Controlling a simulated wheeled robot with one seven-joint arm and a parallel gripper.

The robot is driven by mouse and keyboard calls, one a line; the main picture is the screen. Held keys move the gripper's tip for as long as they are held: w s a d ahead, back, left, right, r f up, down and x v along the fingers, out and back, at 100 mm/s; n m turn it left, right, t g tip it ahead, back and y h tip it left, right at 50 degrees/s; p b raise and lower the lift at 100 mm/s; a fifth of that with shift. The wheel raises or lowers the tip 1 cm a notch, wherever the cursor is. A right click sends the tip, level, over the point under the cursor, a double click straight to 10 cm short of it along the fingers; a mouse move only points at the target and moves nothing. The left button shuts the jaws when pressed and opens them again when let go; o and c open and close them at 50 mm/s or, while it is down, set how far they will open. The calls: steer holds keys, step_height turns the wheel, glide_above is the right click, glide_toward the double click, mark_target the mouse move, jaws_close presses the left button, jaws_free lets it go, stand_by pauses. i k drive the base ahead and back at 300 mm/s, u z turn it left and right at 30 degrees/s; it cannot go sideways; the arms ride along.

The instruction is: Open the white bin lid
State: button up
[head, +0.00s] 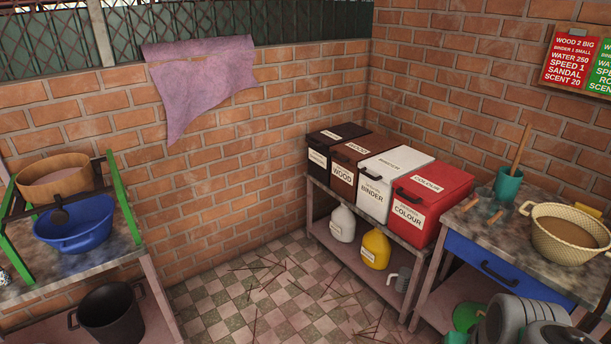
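The white bin (374,200), labelled BINDER, stands in a row of bins against the brick wall, right of centre. Its white lid (397,168) lies flat on top and is shut. A dark handle (374,178) sits at the lid's front edge. The brown WOOD bin (343,184) is close on its left and the red COLOUR bin (416,216) close on its right. My gripper is not in view.
The bins stand on a shelf with a white jug (343,225) and a yellow jug (375,250) below. A black bin (318,160) ends the row. A table (478,220) with a basket (568,240) is at right. Thin sticks litter the open tiled floor (255,300).

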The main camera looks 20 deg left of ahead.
mark_target(386, 167)
steer(key=u, duration=0.55)
steer(key=i, duration=0.8)
steer(key=u, duration=0.45)
steer(key=i, duration=1.5)
steer(key=u, duration=0.15)
